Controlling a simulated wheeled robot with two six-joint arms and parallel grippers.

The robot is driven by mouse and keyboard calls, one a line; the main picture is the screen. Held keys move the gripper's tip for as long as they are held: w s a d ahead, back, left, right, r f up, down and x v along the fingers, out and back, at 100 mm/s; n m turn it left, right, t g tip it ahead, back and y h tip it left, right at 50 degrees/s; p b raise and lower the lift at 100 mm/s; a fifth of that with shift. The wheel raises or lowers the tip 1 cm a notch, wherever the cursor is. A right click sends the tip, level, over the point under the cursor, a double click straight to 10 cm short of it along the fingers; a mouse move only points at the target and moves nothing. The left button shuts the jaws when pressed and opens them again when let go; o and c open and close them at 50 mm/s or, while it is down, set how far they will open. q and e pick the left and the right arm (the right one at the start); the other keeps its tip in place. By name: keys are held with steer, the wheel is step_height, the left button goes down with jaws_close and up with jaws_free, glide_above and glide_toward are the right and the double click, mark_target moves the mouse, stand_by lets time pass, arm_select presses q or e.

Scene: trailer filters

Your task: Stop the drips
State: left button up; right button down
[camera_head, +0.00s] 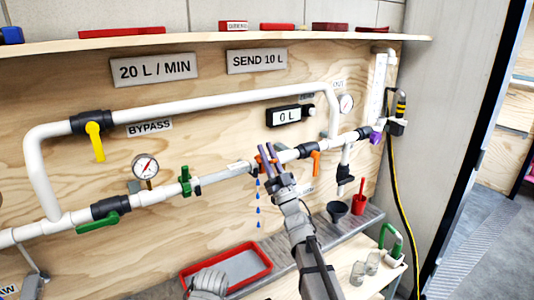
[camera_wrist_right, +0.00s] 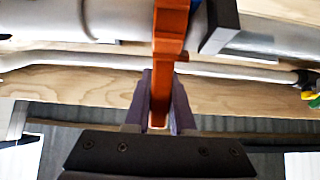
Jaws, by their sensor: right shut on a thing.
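Blue drops (camera_head: 258,197) fall in a line from the white pipe (camera_head: 225,177) at an orange fitting (camera_head: 258,160). My right gripper (camera_head: 267,156) is at this fitting, its purple fingers shut on the orange part. In the right wrist view, the orange part (camera_wrist_right: 170,45) runs down between the fingers (camera_wrist_right: 160,95) and crosses the pipe. A red-rimmed tray (camera_head: 268,262) stands on the bench below the drops. A grey part of mine shows at its near side, but no left fingers are visible.
A yellow bypass handle (camera_head: 95,141), green handles (camera_head: 97,222) (camera_head: 185,181) and an orange valve handle (camera_head: 316,163) sit along the pipes. The counter (camera_head: 292,115) reads 0 L.

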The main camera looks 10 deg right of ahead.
steer(key=shift+r+g+p, duration=0.3)
steer(key=shift+r+p, duration=0.05)
steer(key=shift+p, duration=0.25)
steer(key=w+g+h+p, duration=0.1)
steer(key=g+p, duration=0.1)
steer(key=p, duration=0.2)
steer(key=w+a+r+g+h+p, duration=0.1)
steer(key=g+p, duration=0.1)
steer(key=p, duration=0.2)
steer(key=shift+w, duration=0.25)
steer(key=shift+w+a+f+g+h+p, duration=0.15)
steer(key=shift+w+f+g+h+p, duration=0.2)
steer(key=shift+g+p, duration=0.7)
steer(key=shift+w+r+t+p, duration=0.1)
steer(key=shift+t+p, duration=0.2)
steer(key=shift+t, duration=0.05)
steer(key=c, duration=0.8)
jaws_free()
steer(key=shift+o, duration=0.2)
